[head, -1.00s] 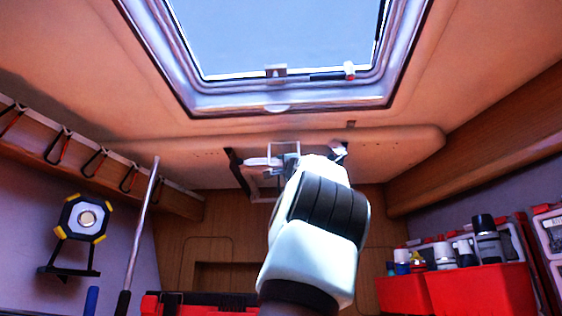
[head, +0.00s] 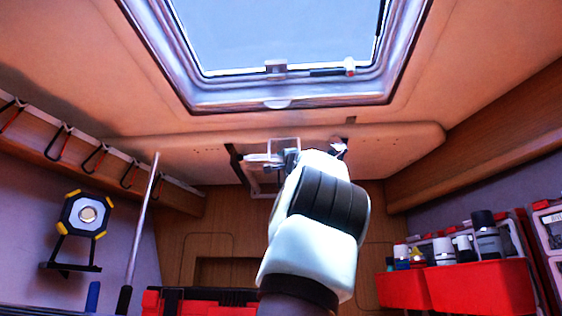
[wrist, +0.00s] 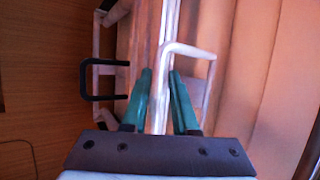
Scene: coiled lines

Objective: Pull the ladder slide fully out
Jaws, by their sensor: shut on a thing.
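The ladder slide (head: 238,168) hangs under the ceiling panel behind the roof hatch, as a dark-edged frame with pale rails. In the wrist view, its pale bent bar (wrist: 190,49) runs down between the fingers and turns right at its top. My gripper (wrist: 161,100) has green fingers, one on each side of this bar, and is shut on it. In the head view my white and black wrist hides the fingers and part of the slide. A pale rail with a black bracket (wrist: 88,82) shows left of the fingers.
The open roof hatch (head: 280,103) is above. A work lamp (head: 86,214) and a grey pole (head: 143,215) stand at left, below a rail of hanging carabiners (head: 58,142). Red bins (head: 480,289) with bottles are at right. A red case (head: 200,302) is low in the middle.

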